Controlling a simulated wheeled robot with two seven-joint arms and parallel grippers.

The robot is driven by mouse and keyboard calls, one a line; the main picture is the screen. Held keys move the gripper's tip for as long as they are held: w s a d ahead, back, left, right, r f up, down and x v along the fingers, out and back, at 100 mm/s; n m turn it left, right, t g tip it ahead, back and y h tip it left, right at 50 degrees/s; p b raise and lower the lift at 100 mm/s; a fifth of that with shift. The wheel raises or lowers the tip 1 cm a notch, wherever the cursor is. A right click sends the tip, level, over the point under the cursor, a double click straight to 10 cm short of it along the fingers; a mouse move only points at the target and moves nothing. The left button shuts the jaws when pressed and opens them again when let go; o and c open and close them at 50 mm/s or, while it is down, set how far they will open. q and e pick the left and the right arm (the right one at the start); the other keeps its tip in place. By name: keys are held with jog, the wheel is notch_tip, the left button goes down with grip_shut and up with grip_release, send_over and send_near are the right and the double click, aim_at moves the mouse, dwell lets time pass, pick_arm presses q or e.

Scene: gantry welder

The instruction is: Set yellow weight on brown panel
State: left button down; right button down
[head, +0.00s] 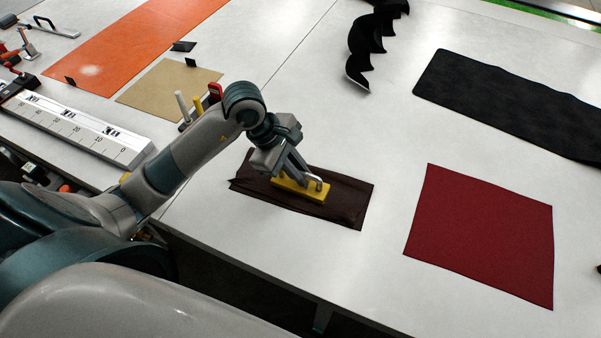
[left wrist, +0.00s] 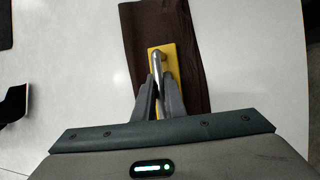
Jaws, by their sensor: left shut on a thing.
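The yellow weight (head: 312,193) is a flat yellow bar with a metal handle. It is over the brown panel (head: 345,205), a dark brown sheet on the white table, and appears to rest on it. My left gripper (head: 295,177) is shut on the weight's handle from above. In the left wrist view, the yellow weight (left wrist: 171,52) lies within the brown panel (left wrist: 200,80), with my left gripper (left wrist: 159,98) around the handle. Part of the weight is hidden behind the fingers. My right gripper is not in view.
A dark red sheet (head: 482,235) lies to the right, and a black mat (head: 510,100) behind it. A black spiral piece (head: 364,50) is at the back. A tan sheet (head: 165,90), an orange sheet (head: 130,45) and a white ruled bar (head: 75,132) are at left. Bare table surrounds the panel's right side.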

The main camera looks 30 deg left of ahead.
pick_arm(q)
jog(key=shift+s+d+f, duration=0.1)
jog(key=shift+s+f, duration=0.25)
jog(key=shift+f, duration=0.3)
jog(key=c, duration=1.8)
grip_release()
jog(key=shift+f, duration=0.15)
jog(key=shift+r+p, duration=0.8)
jog(key=shift+p, duration=0.05)
jog(key=shift+w+a+r+b, duration=0.1)
jog(key=shift+a+r+b, duration=0.15)
jog(key=shift+a+b, duration=0.25)
jog(key=shift+w+d+b+v, duration=0.15)
jog(key=shift+b+v, duration=0.75)
jog(key=shift+v, duration=1.95)
jog(key=shift+w+d+b+v, duration=0.15)
jog(key=shift+b+v, duration=0.7)
jog(key=shift+v, duration=2.05)
jog(key=shift+r, duration=0.15)
